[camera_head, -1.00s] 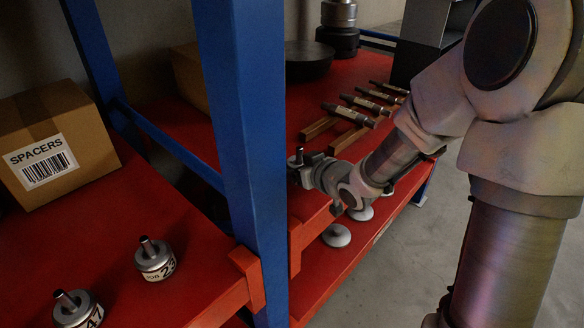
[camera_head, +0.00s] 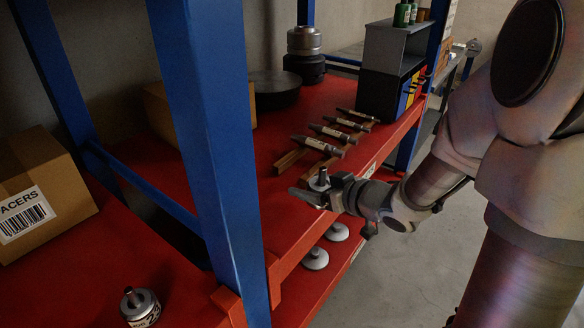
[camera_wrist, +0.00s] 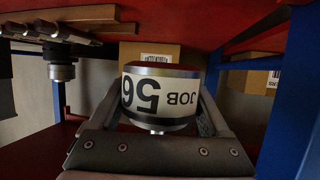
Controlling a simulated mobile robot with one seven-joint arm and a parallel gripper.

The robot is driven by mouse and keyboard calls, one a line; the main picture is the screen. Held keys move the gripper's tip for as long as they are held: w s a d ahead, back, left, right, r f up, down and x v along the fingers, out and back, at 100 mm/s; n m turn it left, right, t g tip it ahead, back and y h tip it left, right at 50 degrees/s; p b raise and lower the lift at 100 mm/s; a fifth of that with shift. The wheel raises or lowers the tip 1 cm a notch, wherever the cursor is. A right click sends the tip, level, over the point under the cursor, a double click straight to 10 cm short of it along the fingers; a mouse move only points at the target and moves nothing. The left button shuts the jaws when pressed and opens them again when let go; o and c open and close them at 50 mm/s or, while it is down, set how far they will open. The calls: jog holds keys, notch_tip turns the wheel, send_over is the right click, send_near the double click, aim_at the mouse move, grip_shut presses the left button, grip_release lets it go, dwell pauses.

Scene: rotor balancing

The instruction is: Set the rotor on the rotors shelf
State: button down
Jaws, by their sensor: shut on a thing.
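My gripper (camera_head: 318,190) is shut on a small silver rotor (camera_head: 320,180) at the front edge of the red shelf (camera_head: 345,95) right of the blue post. In the wrist view the rotor (camera_wrist: 160,97) sits between both fingers, its white label reading JOB 56 upside down. A stub shaft shows on it. Whether it touches the shelf I cannot tell. Another rotor (camera_head: 140,307) with a job label stands upright on the red shelf at left (camera_head: 70,275). No sign naming the rotors shelf is readable.
Tapered tools (camera_head: 318,144) lie on wooden racks just behind my gripper. A round black piece (camera_head: 272,90) and a dark cabinet (camera_head: 385,75) stand further back. Grey discs (camera_head: 315,259) sit on the lower shelf. The blue post (camera_head: 212,150) and a spacers box (camera_head: 40,195) are left.

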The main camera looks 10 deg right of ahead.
jog(key=shift+d+r+p, duration=0.15)
jog(key=shift+r+p, duration=0.15)
jog(key=shift+r, duration=0.15)
notch_tip(320, 180, up, 7)
jog(key=w+d+m+t+h+p, duration=0.1)
jog(key=w+m+t+h+p, duration=0.15)
jog(key=p, duration=0.75)
jog(key=f+m+h, duration=0.1)
jog(key=f, duration=0.4)
jog(key=f+m+h, duration=0.1)
jog(key=f+h, duration=0.1)
jog(key=f, duration=0.3)
jog(key=f+m+h, duration=0.1)
jog(key=f+m, duration=0.1)
jog(key=f, duration=0.4)
jog(key=shift+w+d+h+b, duration=0.15)
jog(key=shift+w+h+b, duration=0.15)
jog(key=shift+w+h, duration=0.1)
jog(key=shift+s+f, duration=0.15)
jog(key=shift+f, duration=0.05)
jog(key=shift+s, duration=0.15)
